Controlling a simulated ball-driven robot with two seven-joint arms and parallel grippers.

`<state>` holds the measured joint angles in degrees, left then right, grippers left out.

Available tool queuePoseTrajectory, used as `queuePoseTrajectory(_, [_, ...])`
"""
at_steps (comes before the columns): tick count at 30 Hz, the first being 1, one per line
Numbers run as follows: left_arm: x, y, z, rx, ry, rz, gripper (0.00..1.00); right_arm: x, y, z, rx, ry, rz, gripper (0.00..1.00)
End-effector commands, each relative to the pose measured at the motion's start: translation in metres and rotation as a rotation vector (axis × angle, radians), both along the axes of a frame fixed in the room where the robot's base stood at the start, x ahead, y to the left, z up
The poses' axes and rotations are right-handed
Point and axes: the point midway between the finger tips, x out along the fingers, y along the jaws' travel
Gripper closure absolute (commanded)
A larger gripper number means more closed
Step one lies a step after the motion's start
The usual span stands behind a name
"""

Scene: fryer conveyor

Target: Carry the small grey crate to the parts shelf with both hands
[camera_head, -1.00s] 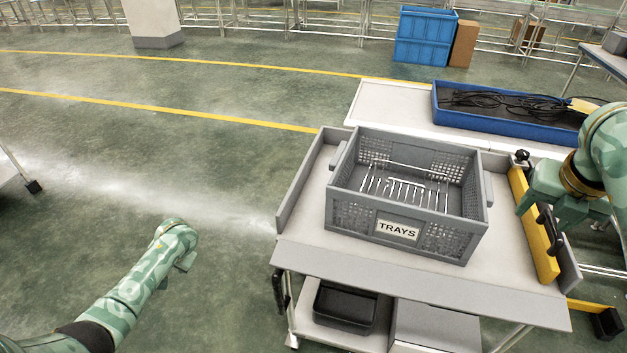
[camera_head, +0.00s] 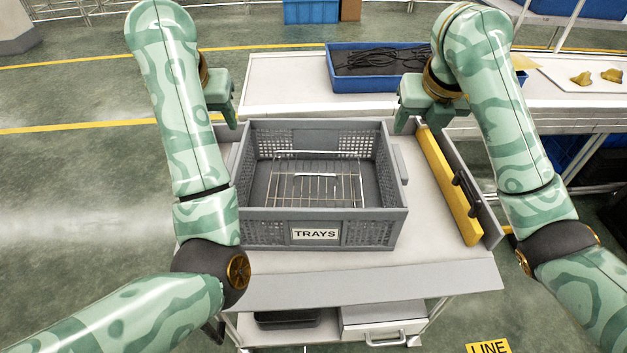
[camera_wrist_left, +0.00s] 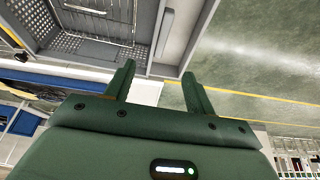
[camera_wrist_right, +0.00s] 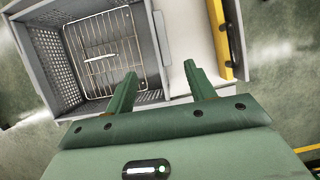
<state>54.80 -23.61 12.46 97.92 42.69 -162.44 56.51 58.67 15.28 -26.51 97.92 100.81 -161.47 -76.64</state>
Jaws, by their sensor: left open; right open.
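The grey crate (camera_head: 370,228), labelled TRAYS, stands upright on the light grey cart top (camera_head: 430,232) and holds a wire rack (camera_head: 318,182). Grey handles stick out at its sides; the right one (camera_head: 399,164) shows. My left gripper (camera_head: 232,116) is open and empty at the crate's far left corner; its fingers (camera_wrist_left: 158,84) show apart from the crate in the left wrist view. My right gripper (camera_head: 402,122) is open and empty beyond the far right corner; its fingers (camera_wrist_right: 160,80) point toward the crate's right side in the right wrist view. No parts shelf is clearly identifiable.
A blue tray (camera_head: 365,84) with black cables sits on the white table (camera_head: 285,85) behind the cart. A yellow bar (camera_head: 450,188) with a black handle runs along the cart's right side. Open floor lies left.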

Motion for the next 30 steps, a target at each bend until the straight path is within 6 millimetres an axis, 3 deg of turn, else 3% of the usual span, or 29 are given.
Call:
queuePoseTrajectory(7, [0.003,0.001,-0.006,0.003,0.002,0.0,0.45,0.002,0.0,-0.006,0.003,0.002,-0.001,0.45])
queuePoseTrajectory(11, [0.008,0.002,-0.02,0.006,0.004,0.001,0.45,0.007,0.002,-0.019,0.005,0.003,0.0,0.45])
queuePoseTrajectory(30, [0.053,0.001,-0.131,0.006,0.005,-0.001,0.45,0.053,-0.001,-0.13,-0.003,0.003,-0.001,0.45])
